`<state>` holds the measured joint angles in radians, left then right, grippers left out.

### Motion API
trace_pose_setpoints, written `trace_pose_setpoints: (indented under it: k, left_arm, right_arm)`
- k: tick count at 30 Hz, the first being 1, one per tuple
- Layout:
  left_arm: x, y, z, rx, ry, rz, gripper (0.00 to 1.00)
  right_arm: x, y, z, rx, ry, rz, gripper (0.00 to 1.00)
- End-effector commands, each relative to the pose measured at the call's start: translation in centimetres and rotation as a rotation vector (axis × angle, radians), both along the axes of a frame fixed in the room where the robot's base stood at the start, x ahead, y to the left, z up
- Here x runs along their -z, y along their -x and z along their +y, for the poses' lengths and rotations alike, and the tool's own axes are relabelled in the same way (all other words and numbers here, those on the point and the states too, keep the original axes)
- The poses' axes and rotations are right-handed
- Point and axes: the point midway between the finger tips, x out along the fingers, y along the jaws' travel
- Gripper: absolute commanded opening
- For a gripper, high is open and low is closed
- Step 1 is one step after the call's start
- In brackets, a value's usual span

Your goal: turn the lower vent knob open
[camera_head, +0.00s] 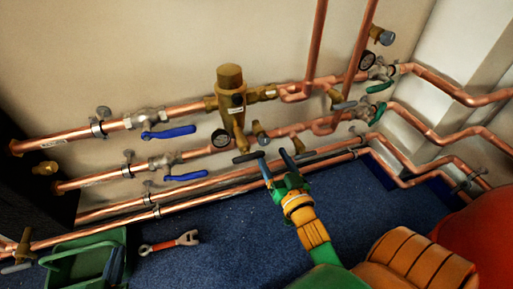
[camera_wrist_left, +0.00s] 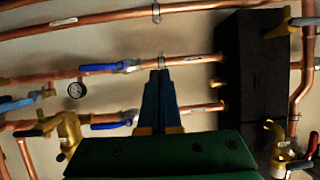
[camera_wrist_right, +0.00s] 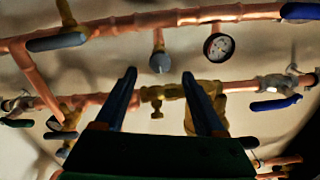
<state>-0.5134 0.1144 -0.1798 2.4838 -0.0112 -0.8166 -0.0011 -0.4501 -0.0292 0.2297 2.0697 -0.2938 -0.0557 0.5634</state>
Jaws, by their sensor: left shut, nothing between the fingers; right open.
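My left gripper (camera_wrist_left: 161,74) is shut and empty, pointing at the pipes near a black box.
A tall brass valve (camera_head: 230,90) stands above the lower pipe. Blue lever handles (camera_head: 168,132) and a gauge (camera_head: 220,138) are to its left. The black box (camera_wrist_left: 250,75) is beside my left gripper. A green crate (camera_head: 75,243) and a wrench (camera_head: 168,243) lie on the blue floor.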

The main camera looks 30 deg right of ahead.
Motion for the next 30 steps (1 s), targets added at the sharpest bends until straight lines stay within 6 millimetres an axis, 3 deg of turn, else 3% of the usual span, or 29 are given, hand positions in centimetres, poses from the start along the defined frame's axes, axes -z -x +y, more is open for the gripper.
trace_pose_setpoints:
  k: [6,12,22,23,30]
  left_arm:
    - [-5.6,-1.9,-1.2,0.024,0.063,-0.315,0.00]
    - [-9.2,-2.1,-1.7,0.038,0.102,-0.499,0.00]
    - [-10.2,-2.0,-1.8,0.041,0.113,-0.543,0.00]
    - [-10.2,-2.0,-1.8,0.041,0.113,-0.543,0.00]
    - [-10.2,-2.0,-1.8,0.040,0.112,-0.541,0.00]
  right_arm:
    - [0.2,-3.1,-0.7,-0.001,0.002,-0.002,0.72]
    - [0.2,-4.6,-1.1,-0.001,0.001,0.000,0.72]
    - [0.1,-5.0,-1.2,0.000,0.001,0.002,0.72]
    - [0.1,-5.0,-1.2,0.000,0.001,0.002,0.66]
    - [0.1,-4.9,-1.2,0.000,0.001,0.002,0.02]
